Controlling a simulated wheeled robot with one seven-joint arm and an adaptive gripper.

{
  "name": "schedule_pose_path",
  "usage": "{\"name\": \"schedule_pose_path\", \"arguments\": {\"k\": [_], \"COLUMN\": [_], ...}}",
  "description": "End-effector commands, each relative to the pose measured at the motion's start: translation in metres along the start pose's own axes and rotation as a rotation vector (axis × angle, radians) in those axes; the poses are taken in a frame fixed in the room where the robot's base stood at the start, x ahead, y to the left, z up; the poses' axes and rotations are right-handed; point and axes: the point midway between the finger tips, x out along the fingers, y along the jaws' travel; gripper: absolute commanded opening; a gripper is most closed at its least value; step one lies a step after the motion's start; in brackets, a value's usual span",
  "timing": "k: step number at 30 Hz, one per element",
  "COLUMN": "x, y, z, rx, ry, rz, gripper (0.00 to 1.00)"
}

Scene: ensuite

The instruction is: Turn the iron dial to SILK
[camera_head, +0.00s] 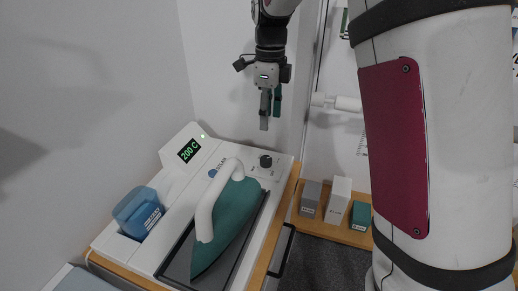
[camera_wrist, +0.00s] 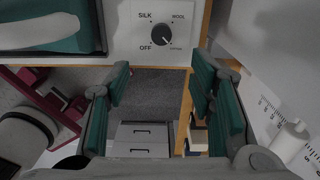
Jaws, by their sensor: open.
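The dial (camera_head: 265,161) is a small dark knob on the white station's top, near its far right corner. In the wrist view the dial (camera_wrist: 161,34) is at the top middle, with SILK at its upper left, WOOL at upper right and OFF at lower left. A light pointer mark seems to face lower right. My gripper (camera_head: 270,118) hangs above the dial, apart from it. In the wrist view my gripper (camera_wrist: 160,82) has its green-padded fingers spread with nothing between them.
A green iron (camera_head: 232,215) with a white handle rests left of the dial. A display (camera_head: 189,151) reads 200 C. A blue container (camera_head: 138,211) is at the station's left. Small boxes (camera_head: 337,201) stand on a wooden shelf to the right. The space above the dial is clear.

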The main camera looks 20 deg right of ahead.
Motion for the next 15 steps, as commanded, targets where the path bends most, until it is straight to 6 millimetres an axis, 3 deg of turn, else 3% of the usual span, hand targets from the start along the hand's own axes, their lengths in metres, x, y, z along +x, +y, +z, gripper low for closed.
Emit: {"name": "schedule_pose_path", "arguments": {"k": [8, 15], "x": [0.025, 0.072], "y": [-0.003, -0.002], "z": [0.002, 0.001], "rx": [0.031, 0.031], "ry": [0.008, 0.008], "rz": [0.004, 0.005], "gripper": [0.49, 0.49]}}
